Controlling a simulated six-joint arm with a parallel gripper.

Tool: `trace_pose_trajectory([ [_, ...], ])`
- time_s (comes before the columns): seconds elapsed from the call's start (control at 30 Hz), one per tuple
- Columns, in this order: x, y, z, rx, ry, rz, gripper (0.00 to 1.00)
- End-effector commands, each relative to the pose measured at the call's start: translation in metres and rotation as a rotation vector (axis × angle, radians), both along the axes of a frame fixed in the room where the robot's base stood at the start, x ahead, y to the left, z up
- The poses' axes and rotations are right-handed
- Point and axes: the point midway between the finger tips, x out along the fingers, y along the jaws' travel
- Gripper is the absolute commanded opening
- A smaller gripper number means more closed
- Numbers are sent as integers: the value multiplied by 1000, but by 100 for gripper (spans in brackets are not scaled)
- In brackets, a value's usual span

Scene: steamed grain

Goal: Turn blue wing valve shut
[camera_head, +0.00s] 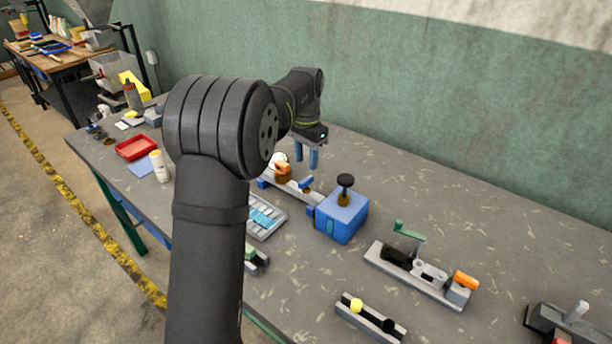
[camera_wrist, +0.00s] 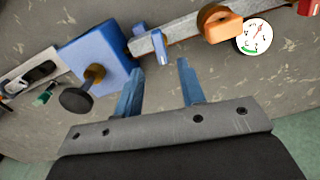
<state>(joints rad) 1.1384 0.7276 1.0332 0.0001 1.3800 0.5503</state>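The blue wing valve (camera_head: 306,183) is a small blue handle on a pale bar (camera_head: 287,184). It also shows in the wrist view (camera_wrist: 161,47), sticking up from the bar just beyond my fingertips. My gripper (camera_head: 307,160) has two blue fingers pointing down, behind and above the bar. In the wrist view my gripper (camera_wrist: 159,74) is open, with a wide empty gap. The wing lies ahead of that gap and apart from both fingers. My arm hides part of the bench in the head view.
A blue box (camera_head: 343,217) with a black knob (camera_head: 345,181) stands right beside the valve. An orange handle (camera_head: 283,168) and a round gauge (camera_wrist: 253,36) sit further along the bar. A lever fixture (camera_head: 420,272) lies to the right. The bench behind is clear.

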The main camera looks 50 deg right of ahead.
Motion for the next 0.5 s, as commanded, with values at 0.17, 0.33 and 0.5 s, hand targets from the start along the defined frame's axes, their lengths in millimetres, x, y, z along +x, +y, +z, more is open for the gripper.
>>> trace_pose_trajectory([
  [0.17, 0, 0, -36, 1, 0, 0, 36],
  [0.33, 0, 0, -57, 0, -1, 0, 36],
  [0.5, 0, 0, -65, -1, -1, 0, 36],
])
